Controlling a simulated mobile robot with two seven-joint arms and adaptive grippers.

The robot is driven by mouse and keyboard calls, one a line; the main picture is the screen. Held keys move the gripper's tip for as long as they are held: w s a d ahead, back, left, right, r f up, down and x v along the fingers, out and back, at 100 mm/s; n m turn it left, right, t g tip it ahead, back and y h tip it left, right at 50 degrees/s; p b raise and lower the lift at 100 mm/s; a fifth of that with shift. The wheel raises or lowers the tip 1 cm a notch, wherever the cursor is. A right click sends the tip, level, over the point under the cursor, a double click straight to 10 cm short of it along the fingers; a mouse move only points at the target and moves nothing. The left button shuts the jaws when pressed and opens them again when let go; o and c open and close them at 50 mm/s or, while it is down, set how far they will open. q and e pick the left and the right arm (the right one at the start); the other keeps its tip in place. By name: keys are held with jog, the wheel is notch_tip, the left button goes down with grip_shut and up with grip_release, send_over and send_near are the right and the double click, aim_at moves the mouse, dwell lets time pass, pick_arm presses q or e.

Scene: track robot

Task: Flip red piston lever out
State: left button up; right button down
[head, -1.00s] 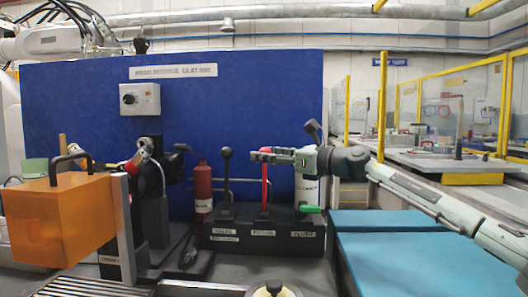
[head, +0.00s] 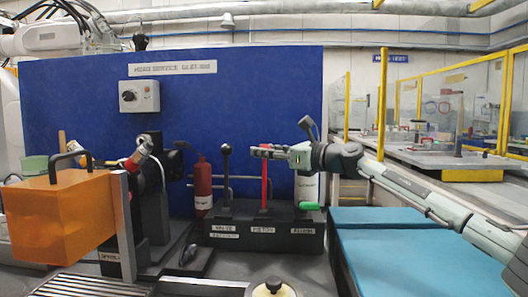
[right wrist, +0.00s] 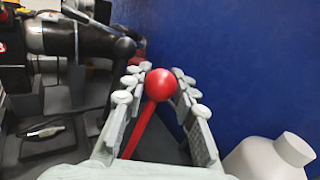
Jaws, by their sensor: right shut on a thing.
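The red piston lever (head: 264,186) stands upright on a black base (head: 285,238), in the middle above the PISTON label (head: 263,230). My right gripper (head: 262,152) reaches in from the right at the lever's top. In the right wrist view, the lever's round red knob (right wrist: 160,84) sits between the two fingers of my right gripper (right wrist: 157,90), which are shut on the lever. The red shaft (right wrist: 139,132) runs down between the fingers.
A black-knobbed lever (head: 226,172) stands left of the red one, and a green handle (head: 309,206) is at the right. A blue panel (head: 100,110) rises behind. A white bottle (right wrist: 268,160) is near the wrist.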

jog(key=shift+s, duration=0.1)
jog(key=s+f, duration=0.1)
jog(key=s, duration=0.8)
jog(key=shift+s+f, duration=0.15)
jog(key=shift+f, duration=0.25)
dwell(0.4)
jog(key=c, duration=1.2)
grip_release()
jog(key=shift+d, duration=0.2)
jog(key=shift+a+r, duration=0.1)
jog(key=shift+s, duration=0.1)
jog(key=v, duration=1.2)
